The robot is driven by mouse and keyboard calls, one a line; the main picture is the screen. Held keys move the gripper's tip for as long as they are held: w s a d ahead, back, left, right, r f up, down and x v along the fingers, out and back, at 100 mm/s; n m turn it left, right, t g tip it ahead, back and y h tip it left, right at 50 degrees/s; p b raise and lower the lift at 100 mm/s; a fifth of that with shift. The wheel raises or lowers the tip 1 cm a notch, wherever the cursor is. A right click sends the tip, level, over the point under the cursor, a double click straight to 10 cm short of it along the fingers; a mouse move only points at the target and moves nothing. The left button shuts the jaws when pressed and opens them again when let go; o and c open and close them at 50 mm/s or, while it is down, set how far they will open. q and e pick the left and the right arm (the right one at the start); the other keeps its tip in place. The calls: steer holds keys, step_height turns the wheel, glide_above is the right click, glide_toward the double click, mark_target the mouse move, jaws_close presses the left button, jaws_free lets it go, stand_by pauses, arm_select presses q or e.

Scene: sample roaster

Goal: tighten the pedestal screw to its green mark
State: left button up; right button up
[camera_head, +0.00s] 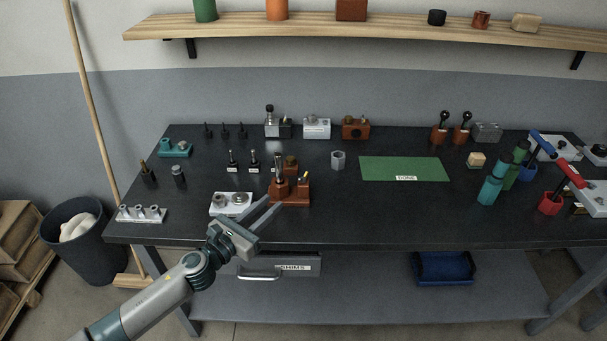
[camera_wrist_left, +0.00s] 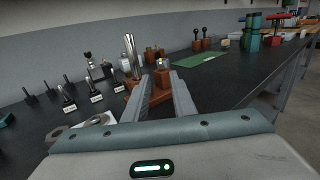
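A reddish-brown fixture (camera_head: 290,197) stands near the table's front edge, left of centre. A tall silver rod (camera_head: 278,165) rises from its left block; the rod also shows in the wrist view (camera_wrist_left: 131,55). The right block (camera_wrist_left: 163,82) carries a small screw-like top (camera_wrist_left: 163,64), with a dark and yellow part (camera_head: 304,177) there in the head view. I cannot tell for certain which is the pedestal screw, and no green mark can be made out. My left gripper (camera_head: 274,204) is open and empty, its fingers pointing at the fixture's near side. My right gripper is out of view.
A light plate with round discs (camera_head: 231,203) lies just left of the fixture. Labelled posts (camera_head: 253,162) stand behind it. A grey hexagonal piece (camera_head: 338,159) and green mat (camera_head: 404,169) are to the right. The table front right of the fixture is clear.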

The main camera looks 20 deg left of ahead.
mark_target(302, 176)
arm_select(q)
steer(key=p+x, duration=0.3)
steer(key=x, duration=1.2)
steer(key=shift+w+d, duration=0.1)
steer(key=shift+w, duration=0.05)
steer(key=shift+w+d, duration=0.1)
steer(key=shift+w, duration=0.15)
jaws_close()
